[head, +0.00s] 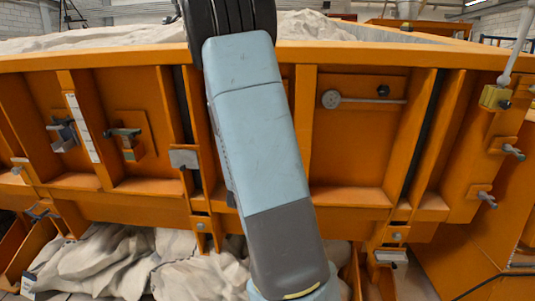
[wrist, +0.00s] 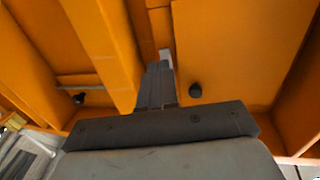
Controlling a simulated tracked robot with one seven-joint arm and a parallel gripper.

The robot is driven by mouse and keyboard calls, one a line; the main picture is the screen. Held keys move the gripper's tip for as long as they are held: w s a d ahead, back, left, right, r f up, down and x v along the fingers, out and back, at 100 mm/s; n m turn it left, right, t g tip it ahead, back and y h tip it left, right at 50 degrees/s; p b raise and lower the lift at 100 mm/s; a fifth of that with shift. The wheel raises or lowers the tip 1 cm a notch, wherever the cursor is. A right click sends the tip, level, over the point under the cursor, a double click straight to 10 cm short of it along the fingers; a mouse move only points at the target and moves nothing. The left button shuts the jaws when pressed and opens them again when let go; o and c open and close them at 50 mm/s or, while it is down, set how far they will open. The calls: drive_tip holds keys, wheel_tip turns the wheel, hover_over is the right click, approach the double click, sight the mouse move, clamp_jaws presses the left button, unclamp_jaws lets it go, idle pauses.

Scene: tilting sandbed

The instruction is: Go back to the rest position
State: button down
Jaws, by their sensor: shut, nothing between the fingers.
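My gripper (wrist: 159,68) shows in the wrist view. Its dark fingers are together and hold nothing. They extend from a wide dark bar towards the orange wall of the sandbed (wrist: 225,50); I cannot tell whether they touch it. In the head view my blue-grey arm stands in front of the orange sandbed (head: 355,150), and the gripper does not show there. The arm covers part of the wall behind it.
Clamps and fittings stick out of the wall, such as a clamp (head: 124,135) at left, a round-headed rod (head: 331,99) and a knob (head: 512,151) at right. Sand (head: 95,38) fills the bed behind the rim. Pale sacks or cloth (head: 135,262) lie beneath.

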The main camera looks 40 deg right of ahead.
drive_tip(key=shift+s+a, duration=0.15)
drive_tip(key=s+a+r+n+y, duration=0.1)
drive_tip(key=a+r+n+y, duration=0.15)
drive_tip(key=a+y, duration=0.55)
drive_tip(key=a+r+n+y, duration=0.1)
drive_tip(key=a+n+y, duration=0.2)
drive_tip(key=a+y, duration=0.45)
drive_tip(key=s+a+r+n+g, duration=0.1)
drive_tip(key=s+a, duration=0.4)
drive_tip(key=s, duration=0.6)
drive_tip(key=s+a+r+n+g, duration=0.1)
drive_tip(key=s+a+n+g, duration=0.3)
drive_tip(key=s, duration=0.8)
drive_tip(key=shift+a+r+g, duration=0.4)
drive_tip(key=shift+a+g, duration=0.3)
drive_tip(key=shift+a, duration=0.05)
